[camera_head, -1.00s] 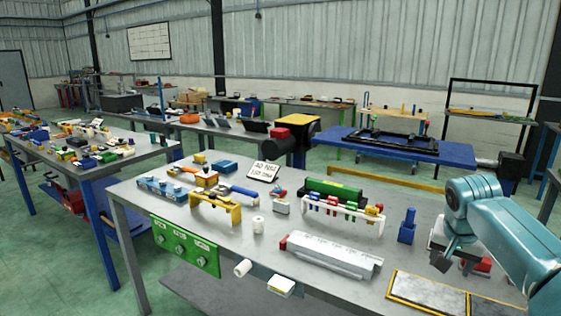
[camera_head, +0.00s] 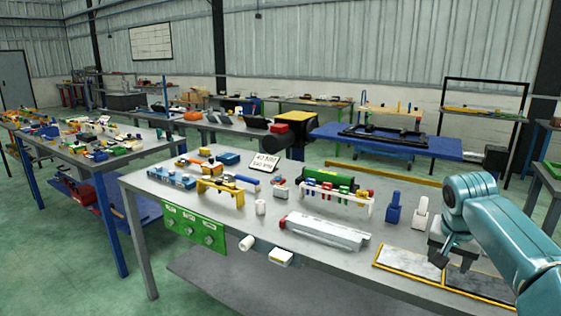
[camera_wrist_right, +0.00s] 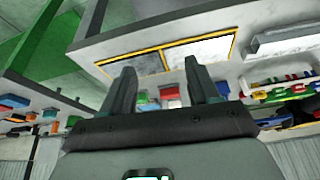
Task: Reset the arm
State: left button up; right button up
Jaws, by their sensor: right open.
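My right arm comes in from the right in the head view, and its dark right gripper (camera_head: 444,256) hangs over the right end of the grey workbench (camera_head: 230,212), near a yellow-framed panel (camera_head: 408,262). In the right wrist view the gripper (camera_wrist_right: 160,80) shows two dark fingers standing wide apart with nothing between them. The same yellow-framed panel (camera_wrist_right: 200,50) lies beyond the fingertips. My left gripper is not in either view.
The bench holds a white ribbed bar (camera_head: 326,232), a blue block (camera_head: 393,208), a white holder (camera_head: 421,213), a rack of coloured tools (camera_head: 335,192) and a yellow bracket (camera_head: 220,190). Another crowded table (camera_head: 90,160) stands left. Green floor (camera_head: 60,270) is open at front left.

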jog(key=a+f+n+y, duration=0.15)
jog(key=a+f, duration=0.25)
jog(key=f, duration=0.5)
jog(key=a+f+n+y, duration=0.15)
jog(key=a+f, duration=0.35)
jog(key=f, duration=0.5)
jog(key=s+a+f+n+g+y, duration=0.1)
jog(key=s+a+f, duration=0.25)
jog(key=f, duration=0.25)
jog(key=s+a+f+n+g+y, duration=0.1)
jog(key=s+a+f, duration=0.1)
jog(key=a+f, duration=0.3)
jog(key=s+a+f, duration=0.2)
jog(key=s+f, duration=0.2)
jog(key=s, duration=0.4)
jog(key=s+a+f+g+y, duration=0.1)
jog(key=s+f, duration=0.3)
jog(key=s, duration=0.5)
jog(key=s+a+f, duration=0.3)
jog(key=s+f, duration=0.1)
jog(key=s, duration=0.5)
jog(key=shift+s+a+f+y, duration=0.15)
jog(key=shift+a+f+y, duration=0.1)
jog(key=shift+a+y, duration=0.15)
